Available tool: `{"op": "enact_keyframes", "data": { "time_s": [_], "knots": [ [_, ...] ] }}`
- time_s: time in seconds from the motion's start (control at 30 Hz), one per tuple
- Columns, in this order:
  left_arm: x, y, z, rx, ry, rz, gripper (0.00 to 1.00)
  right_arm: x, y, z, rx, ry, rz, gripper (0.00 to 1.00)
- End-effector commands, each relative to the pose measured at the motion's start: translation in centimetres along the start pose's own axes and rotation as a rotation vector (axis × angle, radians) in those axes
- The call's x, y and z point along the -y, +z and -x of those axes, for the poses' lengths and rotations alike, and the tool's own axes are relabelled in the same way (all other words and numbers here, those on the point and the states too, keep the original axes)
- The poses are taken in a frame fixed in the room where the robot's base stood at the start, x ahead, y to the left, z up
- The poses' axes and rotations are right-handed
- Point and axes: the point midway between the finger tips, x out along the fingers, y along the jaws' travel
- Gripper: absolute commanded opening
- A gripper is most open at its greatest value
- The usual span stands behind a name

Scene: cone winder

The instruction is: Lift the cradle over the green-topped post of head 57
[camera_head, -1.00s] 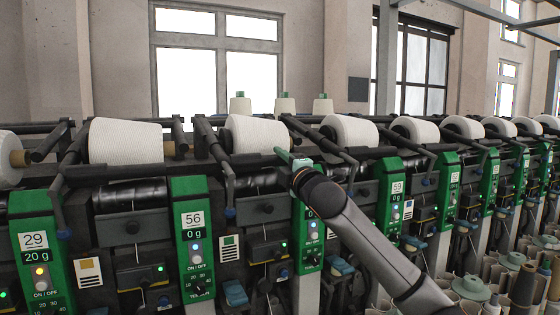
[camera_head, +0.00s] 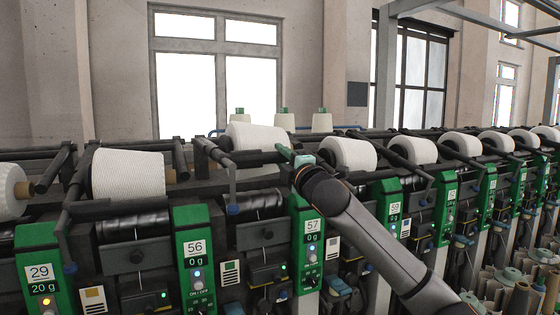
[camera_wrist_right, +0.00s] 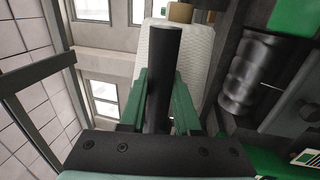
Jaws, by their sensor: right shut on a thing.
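The green-topped post of head 57 (camera_head: 309,250) stands right of centre in the head view, its display reading 0 g. The white yarn cone (camera_head: 252,137) at this head sits higher than the neighbouring cones. My right gripper (camera_head: 287,153) is at the right end of the dark cradle bar (camera_head: 255,157), beside the cone and above the post. In the right wrist view, its green fingers (camera_wrist_right: 160,100) are shut on the dark bar (camera_wrist_right: 162,75), with the white cone (camera_wrist_right: 205,60) behind. My right wrist hides part of the cradle and the post's upper edge. My left gripper is not in view.
Head 56 (camera_head: 196,250) with its cone (camera_head: 128,174) stands to the left, head 29 (camera_head: 42,272) further left. Head 59 (camera_head: 390,215) and its cone (camera_head: 349,154) are close on the right. Several more heads continue right. Cones with green tops stand behind.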

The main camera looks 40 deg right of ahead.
Motion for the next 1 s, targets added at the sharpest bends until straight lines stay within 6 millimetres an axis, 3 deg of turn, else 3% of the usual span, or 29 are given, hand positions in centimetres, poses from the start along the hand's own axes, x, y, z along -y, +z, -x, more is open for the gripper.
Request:
{"op": "enact_keyframes", "data": {
  "time_s": [0.33, 0.37, 0.6, 1.0],
  "knots": [
    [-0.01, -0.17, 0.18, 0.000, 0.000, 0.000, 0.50, -0.08, -0.07, -0.02, 0.000, -0.005, 0.001, 0.00],
    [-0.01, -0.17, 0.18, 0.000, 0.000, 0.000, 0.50, -0.05, -0.07, -0.02, 0.000, -0.006, 0.001, 0.33],
    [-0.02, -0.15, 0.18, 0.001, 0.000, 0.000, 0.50, 0.03, -0.09, -0.04, -0.001, -0.008, 0.001, 0.60],
    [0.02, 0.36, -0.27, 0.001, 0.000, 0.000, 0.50, 0.24, 0.00, 0.91, 0.000, -0.007, 0.002, 0.60]
  ]
}}
